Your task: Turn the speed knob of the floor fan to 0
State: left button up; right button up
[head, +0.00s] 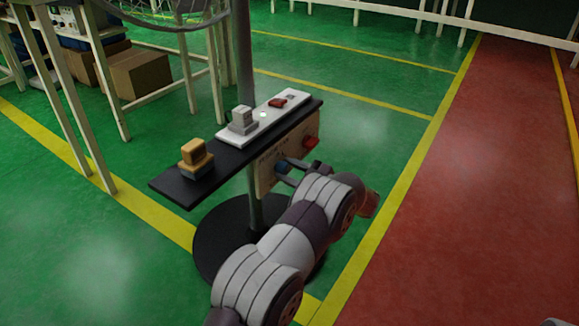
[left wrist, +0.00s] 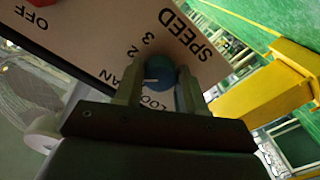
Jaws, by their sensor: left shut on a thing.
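The blue speed knob (left wrist: 160,70) sits on a beige control panel (left wrist: 110,50) printed with SPEED, 3, 2, OFF and other partly hidden letters. A white mark shows on the knob's left side; the number it points to cannot be told. My left gripper (left wrist: 158,88) is shut on the knob, one finger on each side. In the head view the blue knob (head: 281,166) is partly covered by the left gripper (head: 291,168), in front of the panel (head: 264,178) on the fan's stand. My right gripper is not in view.
A red knob (head: 311,142) is on the same panel. Above it, a black shelf (head: 232,160) carries a yellow block (head: 196,155), a grey block (head: 242,121) and a white strip with a red switch (head: 277,103). The fan's pole (head: 244,60) rises behind. Open floor lies to the right.

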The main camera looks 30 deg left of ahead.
pick_arm(q)
jog(key=n, duration=0.4)
jog(key=shift+p, duration=0.3)
jog(key=n, duration=0.5)
jog(key=shift+n, duration=0.4)
jog(key=o, duration=1.1)
jog(key=shift+c, duration=0.2)
jog(key=shift+d+r, duration=0.1)
jog(key=shift+d, duration=0.2)
jog(key=d+p, duration=0.5)
jog(key=d, duration=0.7)
jog(key=shift+s, duration=0.45)
